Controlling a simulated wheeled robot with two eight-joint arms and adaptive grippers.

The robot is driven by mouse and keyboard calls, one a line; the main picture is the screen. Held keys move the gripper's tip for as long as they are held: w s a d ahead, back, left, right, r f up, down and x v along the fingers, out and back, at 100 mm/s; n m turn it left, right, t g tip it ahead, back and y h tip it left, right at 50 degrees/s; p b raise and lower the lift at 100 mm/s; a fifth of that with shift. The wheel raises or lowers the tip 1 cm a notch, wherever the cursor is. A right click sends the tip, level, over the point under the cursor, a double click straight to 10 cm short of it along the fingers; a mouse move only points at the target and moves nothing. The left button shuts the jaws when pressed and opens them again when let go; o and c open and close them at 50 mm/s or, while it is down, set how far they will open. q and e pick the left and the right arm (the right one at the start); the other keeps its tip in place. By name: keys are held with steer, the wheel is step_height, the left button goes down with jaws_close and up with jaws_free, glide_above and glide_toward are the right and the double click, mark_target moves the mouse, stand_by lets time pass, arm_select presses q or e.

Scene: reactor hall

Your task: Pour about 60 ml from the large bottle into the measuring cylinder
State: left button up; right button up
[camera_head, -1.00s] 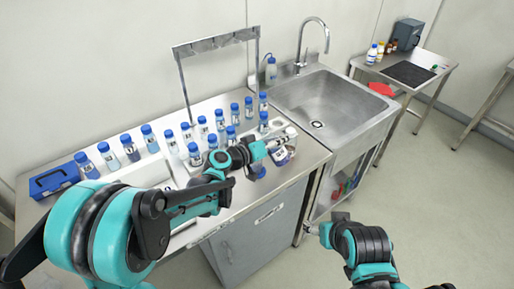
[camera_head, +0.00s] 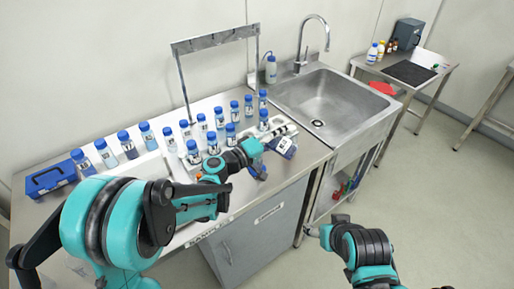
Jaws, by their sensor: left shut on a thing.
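My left gripper (camera_head: 282,133) is over the front right part of the bench, shut on a bottle with a dark blue label (camera_head: 286,148). The bottle looks tilted, and the fingers and wrist cover part of it. I cannot make out its mouth or any liquid stream. I cannot pick out the measuring cylinder for certain. My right gripper (camera_head: 313,231) is low in front of the cabinet, away from the bench top, and its jaws are too small to read.
Several blue-capped bottles (camera_head: 128,145) stand in rows on the bench (camera_head: 88,219) behind my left arm. A blue case (camera_head: 50,178) is at the left. A metal frame (camera_head: 214,43) rises behind them. The sink (camera_head: 335,98) is at the right, with a wash bottle (camera_head: 270,70) beside it.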

arm_select(q)
steer(key=shift+f+n+b, duration=0.25)
steer(key=shift+n+b, duration=0.45)
steer(key=shift+b, duration=0.05)
steer(key=shift+w+a+f+n+t+h+b, duration=0.15)
steer(key=shift+n+t+h+b, duration=0.1)
steer(key=shift+n+b, duration=0.3)
steer(key=shift+s+d+f+n+t+h+b, duration=0.1)
steer(key=shift+n+t+h+b, duration=0.15)
steer(key=shift+n+b, duration=0.25)
steer(key=shift+r, duration=0.15)
stand_by(0.3)
steer(key=shift+d+n, duration=0.25)
steer(key=shift+d, duration=0.2)
stand_by(0.4)
steer(key=shift+r+n+t+b, duration=0.3)
steer(key=shift+r+n+t, duration=0.3)
steer(key=shift+n, duration=0.4)
stand_by(2.5)
steer(key=shift+f, duration=0.1)
